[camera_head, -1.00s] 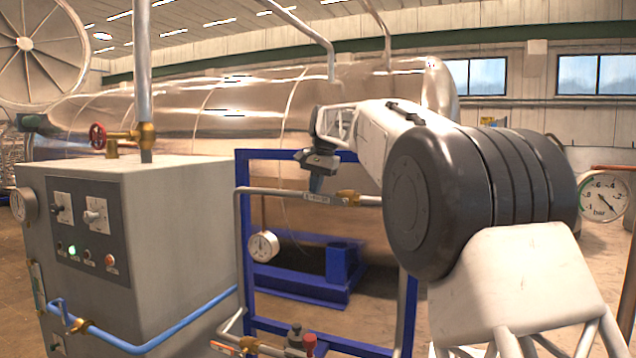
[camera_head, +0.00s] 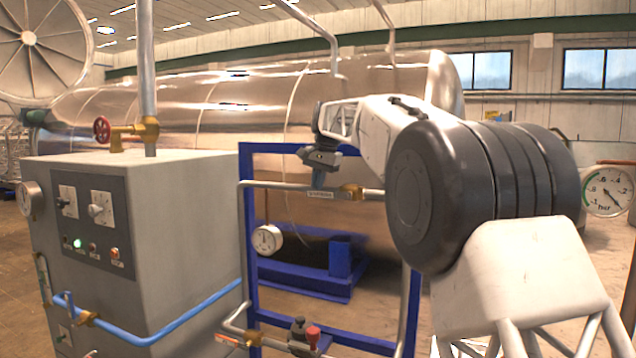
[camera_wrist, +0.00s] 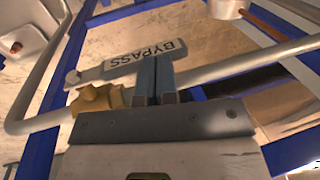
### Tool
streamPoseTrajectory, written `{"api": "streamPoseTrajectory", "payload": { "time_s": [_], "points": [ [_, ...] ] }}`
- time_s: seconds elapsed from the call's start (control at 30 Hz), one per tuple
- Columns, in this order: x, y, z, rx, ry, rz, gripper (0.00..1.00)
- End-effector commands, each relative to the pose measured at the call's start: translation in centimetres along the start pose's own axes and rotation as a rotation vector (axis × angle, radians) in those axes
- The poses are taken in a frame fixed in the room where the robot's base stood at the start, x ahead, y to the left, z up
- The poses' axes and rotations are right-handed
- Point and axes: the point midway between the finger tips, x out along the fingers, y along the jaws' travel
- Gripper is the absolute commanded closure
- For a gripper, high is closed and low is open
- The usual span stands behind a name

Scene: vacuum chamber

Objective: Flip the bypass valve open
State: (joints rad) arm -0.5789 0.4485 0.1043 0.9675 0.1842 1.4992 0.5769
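The bypass valve shows a yellow brass body (camera_wrist: 97,101) on a grey pipe in the wrist view. A grey plate-like handle marked BYPASS (camera_wrist: 122,68) lies along the pipe there. In the head view, the brass body (camera_head: 352,192) and the BYPASS marking (camera_head: 320,195) are on the upper horizontal pipe of the blue frame. My gripper (camera_wrist: 154,62) has its two blue-grey fingers together, with nothing visible between them. In the wrist view the fingertips overlap the lower edge of the handle. In the head view my gripper (camera_head: 319,184) points down just above the marking. I cannot tell whether it touches.
A grey control cabinet (camera_head: 190,240) stands at left with a blue pipe. A blue frame (camera_head: 246,165) carries the piping, with a gauge (camera_head: 267,240) below the upper pipe. A large metal tank (camera_head: 240,110) is behind. Another valve with a red knob (camera_head: 313,334) is at the bottom.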

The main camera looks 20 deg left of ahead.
Motion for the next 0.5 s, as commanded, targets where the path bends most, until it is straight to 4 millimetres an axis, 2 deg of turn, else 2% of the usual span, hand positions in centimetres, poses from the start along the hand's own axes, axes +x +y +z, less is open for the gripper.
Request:
{"api": "streamPoseTrajectory", "payload": {
  "time_s": [0.03, 0.17, 0.37, 0.5],
  "points": [
    [0.5, -0.1, -0.1, 0.0, -0.007, 0.004, 1.0],
    [-0.5, -0.2, -0.1, 0.0, -0.005, 0.003, 1.0],
    [-3.1, -0.8, -0.1, -0.001, 0.0, 0.0, 1.0],
    [-5.5, -1.3, -0.1, -0.001, 0.003, -0.002, 1.0]
  ]
}}
